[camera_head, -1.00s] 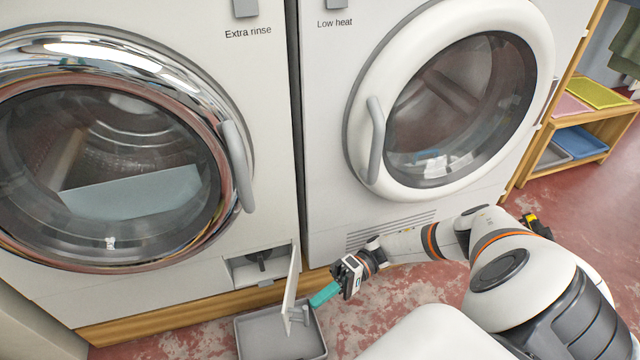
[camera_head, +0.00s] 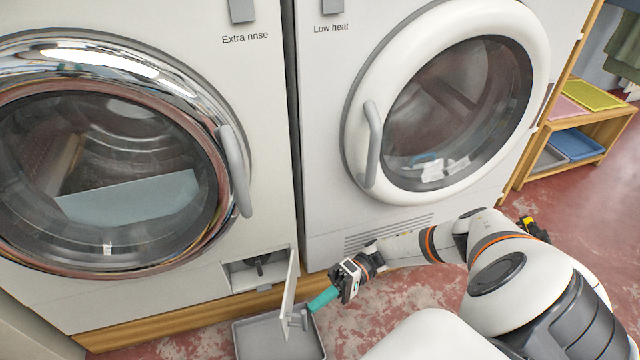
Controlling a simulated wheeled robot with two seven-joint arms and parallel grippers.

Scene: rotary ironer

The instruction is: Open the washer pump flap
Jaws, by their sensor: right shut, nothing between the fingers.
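The washer (camera_head: 180,262) on the left has a small pump compartment (camera_head: 240,277) low at its right corner, with a dark round knob (camera_head: 259,270) inside. The white pump flap (camera_head: 289,285) stands swung out from the compartment's right side, so the opening is uncovered. A small grey handle (camera_head: 300,318) is on the flap's lower right face. My right gripper (camera_head: 314,304) has teal fingers, shut and empty, with the tips right beside the flap's handle. I cannot tell whether they touch it. My left gripper is not in view.
A grey tray (camera_head: 243,343) lies on the floor below the flap. A wooden plinth (camera_head: 180,326) runs under the washer. The dryer (camera_head: 322,225) stands to the right, above my right forearm. A wooden shelf (camera_head: 560,133) is at the far right.

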